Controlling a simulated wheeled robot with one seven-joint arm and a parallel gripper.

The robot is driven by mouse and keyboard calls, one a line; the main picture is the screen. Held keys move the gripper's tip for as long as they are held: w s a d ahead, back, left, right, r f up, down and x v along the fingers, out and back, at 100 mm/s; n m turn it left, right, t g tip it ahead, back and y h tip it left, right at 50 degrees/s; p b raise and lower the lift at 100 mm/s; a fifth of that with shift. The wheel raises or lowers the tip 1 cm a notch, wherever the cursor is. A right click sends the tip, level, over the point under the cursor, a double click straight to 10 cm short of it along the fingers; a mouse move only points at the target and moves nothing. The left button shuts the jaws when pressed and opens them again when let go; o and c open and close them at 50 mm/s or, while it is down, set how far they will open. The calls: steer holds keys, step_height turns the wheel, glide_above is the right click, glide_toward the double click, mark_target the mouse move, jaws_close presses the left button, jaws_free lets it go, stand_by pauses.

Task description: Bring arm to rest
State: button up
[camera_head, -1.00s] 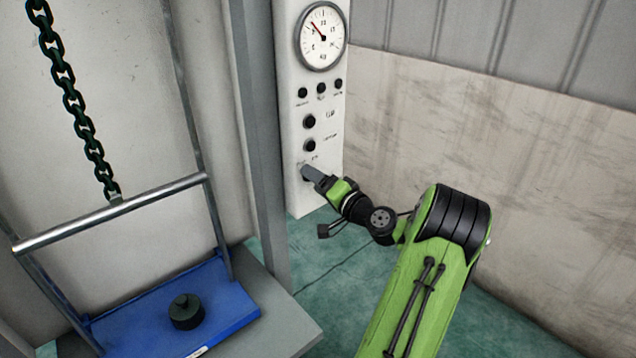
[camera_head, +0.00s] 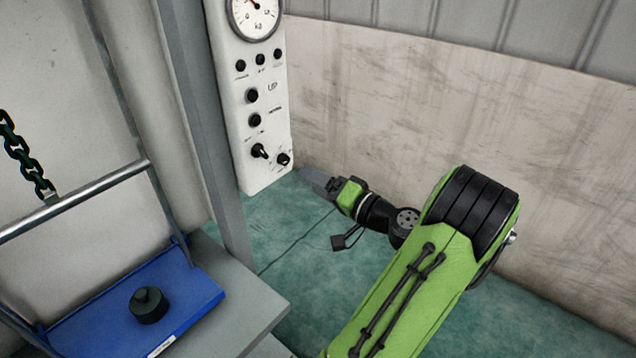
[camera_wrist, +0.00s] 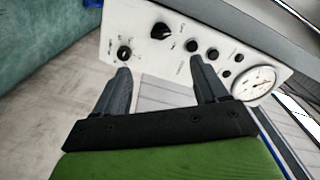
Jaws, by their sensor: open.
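My gripper (camera_head: 312,180) is in front of the lower right edge of the white control panel (camera_head: 268,181) in the head view, apart from its knobs as far as I can tell. In the wrist view my gripper (camera_wrist: 160,82) shows two dark fingers spread wide with nothing between them. The panel (camera_wrist: 130,22) lies beyond the fingertips there, with its knobs and dial in sight. My green arm reaches in from the lower right.
A round gauge (camera_head: 254,14) tops the panel, above several black knobs and buttons. A grey post (camera_head: 205,130) stands left of it. A blue platform (camera_head: 200,290) carries a black weight (camera_head: 148,305); a chain (camera_head: 25,160) hangs above. Green floor (camera_head: 310,235) is open below my gripper.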

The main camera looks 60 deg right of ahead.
stand_by(0.4)
steer(key=w+a+n+g+y+p, duration=0.1)
steer(key=w+a+n+g+y, duration=0.4)
steer(key=a, duration=0.6)
steer(key=w+a+n+g+y+p, duration=0.2)
steer(key=w+a+n+g, duration=0.25)
steer(key=w+a, duration=0.5)
steer(key=s+a+r+n+g+h+p, duration=0.1)
steer(key=s+a+n, duration=0.1)
steer(key=s+a, duration=0.35)
steer(key=s+a+r+n+g+h+p, duration=0.1)
steer(key=s+a+r+n+g, duration=0.1)
steer(key=a, duration=0.6)
steer(key=s+a+r+h+p, duration=0.1)
steer(key=s+a+r, duration=0.1)
steer(key=s, duration=0.7)
steer(key=shift+a+r+n, duration=0.25)
steer(key=shift+r+n, duration=0.2)
steer(key=shift+r, duration=0.35)
steer(key=shift+t, duration=0.25)
